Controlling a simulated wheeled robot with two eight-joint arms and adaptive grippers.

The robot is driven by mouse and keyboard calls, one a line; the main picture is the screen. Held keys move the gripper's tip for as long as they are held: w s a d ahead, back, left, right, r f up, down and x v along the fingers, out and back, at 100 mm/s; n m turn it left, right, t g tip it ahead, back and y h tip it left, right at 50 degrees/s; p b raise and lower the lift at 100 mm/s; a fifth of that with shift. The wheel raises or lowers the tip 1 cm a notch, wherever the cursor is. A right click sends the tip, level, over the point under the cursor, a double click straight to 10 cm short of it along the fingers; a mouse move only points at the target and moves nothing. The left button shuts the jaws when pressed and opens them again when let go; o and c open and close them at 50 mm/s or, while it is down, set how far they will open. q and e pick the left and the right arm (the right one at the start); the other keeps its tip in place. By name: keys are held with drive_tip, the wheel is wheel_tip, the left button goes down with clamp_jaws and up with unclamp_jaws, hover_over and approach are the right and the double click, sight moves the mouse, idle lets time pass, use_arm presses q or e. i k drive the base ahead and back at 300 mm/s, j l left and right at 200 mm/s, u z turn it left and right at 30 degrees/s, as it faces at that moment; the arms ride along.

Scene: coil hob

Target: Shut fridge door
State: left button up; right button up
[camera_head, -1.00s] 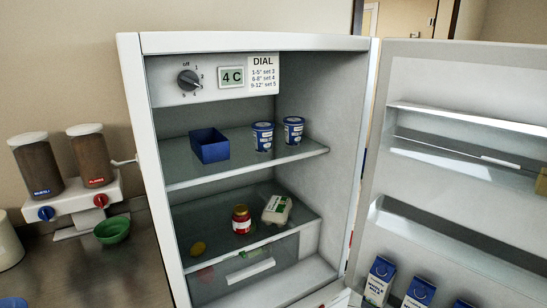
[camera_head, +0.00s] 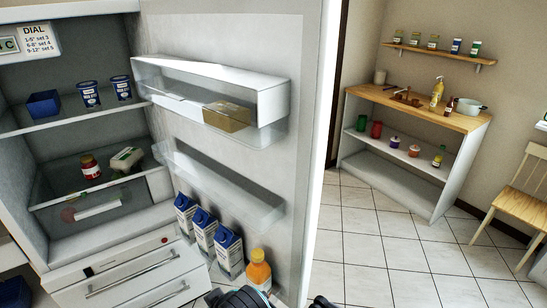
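The fridge (camera_head: 68,240) stands at the left with its inside showing. Its door (camera_head: 230,35) is wide open, swung out to the right, with the inner face and shelves towards me. The door's lower shelf holds several blue-and-white milk cartons (camera_head: 228,250) and an orange bottle (camera_head: 259,272). A tan block (camera_head: 227,116) is in the upper door shelf. My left gripper is not visible.
In the fridge are a blue box (camera_head: 43,103), two blue-and-white tubs, a red jar (camera_head: 90,167) and an egg carton. A wooden-topped shelf unit (camera_head: 412,155) and a chair (camera_head: 515,205) stand at the right. The tiled floor (camera_head: 385,250) between is clear.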

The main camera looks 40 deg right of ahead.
sight(262, 181)
drive_tip(key=k+l+u, duration=0.1)
drive_tip(key=l, duration=0.3)
drive_tip(key=k+l+u, duration=0.1)
drive_tip(key=l, duration=0.35)
drive_tip(key=k+l+u, duration=0.1)
drive_tip(key=l, duration=0.3)
drive_tip(key=k+l, duration=0.2)
drive_tip(key=l, duration=0.2)
drive_tip(key=k+l+u, duration=0.15)
drive_tip(key=l, duration=0.25)
drive_tip(key=k+l+u, duration=0.1)
drive_tip(key=l, duration=0.25)
drive_tip(key=k+l+u, duration=0.1)
drive_tip(key=l, duration=0.3)
drive_tip(key=k, duration=0.1)
